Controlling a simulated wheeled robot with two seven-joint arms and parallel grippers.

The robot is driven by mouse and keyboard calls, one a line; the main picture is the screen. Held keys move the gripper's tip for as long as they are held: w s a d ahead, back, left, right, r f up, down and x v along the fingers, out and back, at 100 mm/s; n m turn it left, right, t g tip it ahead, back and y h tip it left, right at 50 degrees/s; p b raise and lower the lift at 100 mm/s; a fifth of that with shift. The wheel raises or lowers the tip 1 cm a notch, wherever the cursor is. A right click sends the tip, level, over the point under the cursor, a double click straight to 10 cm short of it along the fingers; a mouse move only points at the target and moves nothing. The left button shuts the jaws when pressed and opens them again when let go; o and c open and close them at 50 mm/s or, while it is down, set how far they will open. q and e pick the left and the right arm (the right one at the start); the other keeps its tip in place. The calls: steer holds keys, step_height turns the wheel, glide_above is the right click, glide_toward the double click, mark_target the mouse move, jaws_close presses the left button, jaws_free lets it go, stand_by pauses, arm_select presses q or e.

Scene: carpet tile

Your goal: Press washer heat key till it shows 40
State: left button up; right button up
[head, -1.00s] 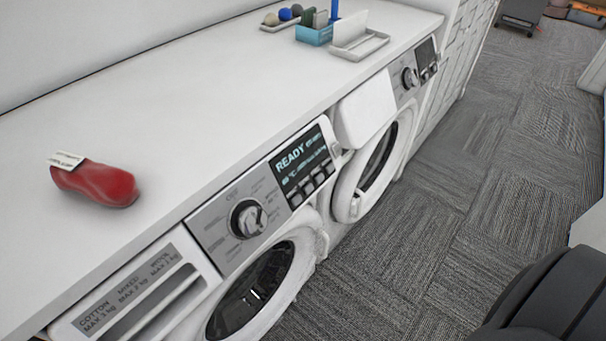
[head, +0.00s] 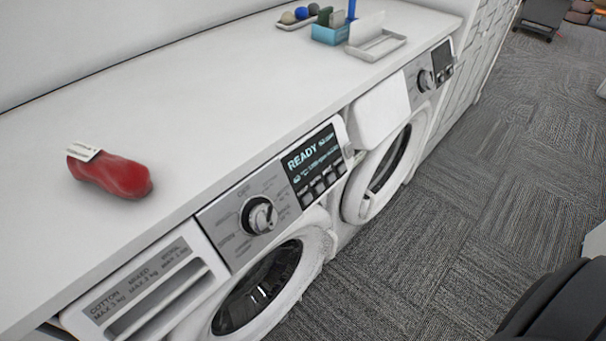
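The near washer's control panel (head: 275,190) faces me under the white counter. Its dark display (head: 315,158) reads READY, with smaller text below that is too small to read surely. A row of several small keys (head: 322,184) sits under the display; their labels are too small to read. A round dial (head: 259,215) is left of the display. The washer's round door (head: 257,288) is below and looks shut. Neither of my grippers shows in the head view.
A red shoe-like item (head: 115,175) with a white tag lies on the counter (head: 215,110). A blue box (head: 330,34), a white tray (head: 376,46) and balls stand at the back. A second machine (head: 425,82) is farther right. Grey carpet (head: 480,180) is clear.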

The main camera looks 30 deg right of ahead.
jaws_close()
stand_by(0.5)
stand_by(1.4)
